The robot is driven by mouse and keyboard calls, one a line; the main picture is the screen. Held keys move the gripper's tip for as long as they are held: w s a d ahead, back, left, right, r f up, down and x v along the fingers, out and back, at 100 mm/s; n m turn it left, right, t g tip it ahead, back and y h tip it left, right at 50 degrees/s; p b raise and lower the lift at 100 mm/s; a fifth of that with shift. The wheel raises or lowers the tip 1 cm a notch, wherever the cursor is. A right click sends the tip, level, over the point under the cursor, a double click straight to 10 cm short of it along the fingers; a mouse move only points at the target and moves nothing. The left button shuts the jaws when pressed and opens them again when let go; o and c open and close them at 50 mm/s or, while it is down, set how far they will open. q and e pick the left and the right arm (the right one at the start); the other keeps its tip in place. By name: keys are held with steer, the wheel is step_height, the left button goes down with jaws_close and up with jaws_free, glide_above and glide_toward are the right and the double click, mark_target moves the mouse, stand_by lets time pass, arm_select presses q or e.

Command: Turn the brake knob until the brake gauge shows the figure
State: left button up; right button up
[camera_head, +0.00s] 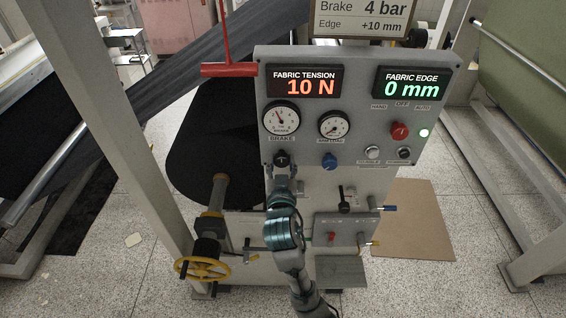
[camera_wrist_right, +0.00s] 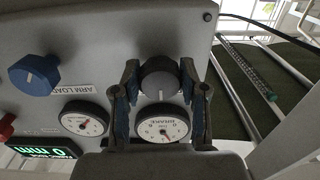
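The brake knob (camera_head: 281,157) is a black round knob below the white brake gauge (camera_head: 281,119). The gauge needle points up and slightly left; its figures are too small to read. A sign (camera_head: 362,16) reads Brake 4 bar, Edge +10 mm. My right gripper (camera_head: 284,173) is at the knob from below. In the wrist view, which is upside down, its two fingers (camera_wrist_right: 159,75) stand on either side of the knob (camera_wrist_right: 160,80), with narrow gaps seeming to show. The gauge (camera_wrist_right: 162,124) appears between the fingers. My left gripper is not in view.
The grey panel (camera_head: 345,65) also carries an arm load gauge (camera_head: 334,125), a blue knob (camera_head: 329,161), a red knob (camera_head: 399,130) and displays reading 10 N and 0 mm. A yellow handwheel (camera_head: 203,269) stands low left. A red T-shaped bar (camera_head: 229,70) is beside the panel.

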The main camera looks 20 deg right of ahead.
steer(key=shift+a, duration=0.15)
steer(key=shift+c, duration=0.3)
steer(key=n+p, duration=0.1)
steer(key=p, duration=0.2)
steer(key=shift+d+r+n, duration=0.2)
steer(key=shift+r+n, duration=0.1)
steer(key=shift+n, duration=0.1)
steer(key=shift+f+n+p, duration=0.1)
steer(key=shift+n+p, duration=0.35)
steer(key=shift+n, duration=0.05)
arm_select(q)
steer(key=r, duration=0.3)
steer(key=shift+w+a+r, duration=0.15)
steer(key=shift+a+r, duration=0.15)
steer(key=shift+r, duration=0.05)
arm_select(e)
steer(key=shift+f, duration=0.1)
steer(key=o, duration=1.1)
steer(key=shift+a, duration=0.1)
steer(key=shift+o, duration=0.2)
